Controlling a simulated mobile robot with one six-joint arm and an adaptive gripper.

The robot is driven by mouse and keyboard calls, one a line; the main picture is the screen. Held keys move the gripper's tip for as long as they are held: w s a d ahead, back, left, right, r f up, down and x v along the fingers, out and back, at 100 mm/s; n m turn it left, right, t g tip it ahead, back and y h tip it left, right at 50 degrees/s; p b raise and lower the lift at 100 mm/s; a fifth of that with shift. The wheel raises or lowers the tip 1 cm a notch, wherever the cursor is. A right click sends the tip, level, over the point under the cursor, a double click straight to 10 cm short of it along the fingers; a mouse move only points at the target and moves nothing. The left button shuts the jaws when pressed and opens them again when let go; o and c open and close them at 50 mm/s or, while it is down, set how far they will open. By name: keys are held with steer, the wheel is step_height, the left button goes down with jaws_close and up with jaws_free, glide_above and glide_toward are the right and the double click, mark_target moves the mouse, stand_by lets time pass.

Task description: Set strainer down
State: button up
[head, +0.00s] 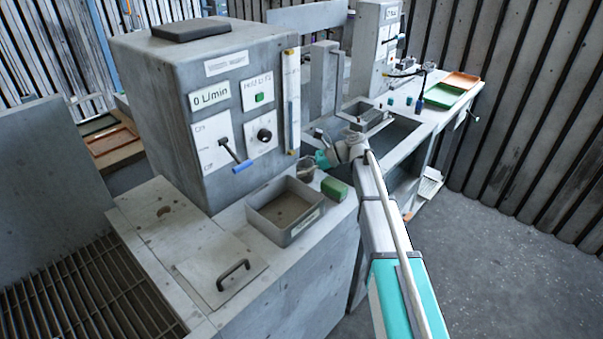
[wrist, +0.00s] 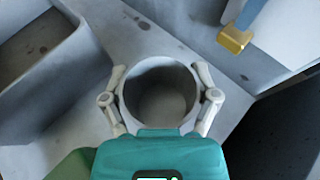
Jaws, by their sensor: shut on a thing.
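The strainer (wrist: 160,92) is a round grey cup with an open top. In the wrist view it sits between the two fingers of my gripper (wrist: 160,95), which is shut on it from both sides. In the head view the strainer (head: 306,170) is at the back of the grey bench top, right of the grey tray and close to the control cabinet. My gripper (head: 321,160) reaches it from the right. I cannot tell whether its base touches the bench.
A grey rectangular tray (head: 285,208) stands left of the strainer. A green block (head: 334,189) lies just in front of it. The cabinet (head: 215,110) with a blue-handled lever rises behind. A hatch with a handle (head: 221,270) lies front left. Another bench with a basin stands beyond.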

steer(key=shift+f, duration=0.1)
stand_by(0.3)
steer(key=shift+f, duration=0.15)
steer(key=o, duration=1.1)
steer(key=shift+c, duration=0.2)
steer(key=shift+r, duration=0.25)
steer(key=shift+d+r, duration=0.1)
steer(key=shift+d, duration=0.15)
steer(key=p+v, duration=0.4)
steer(key=v, duration=0.7)
steer(key=shift+w+d+p, duration=0.1)
steer(key=shift+d+p, duration=0.1)
steer(key=shift+p, duration=0.15)
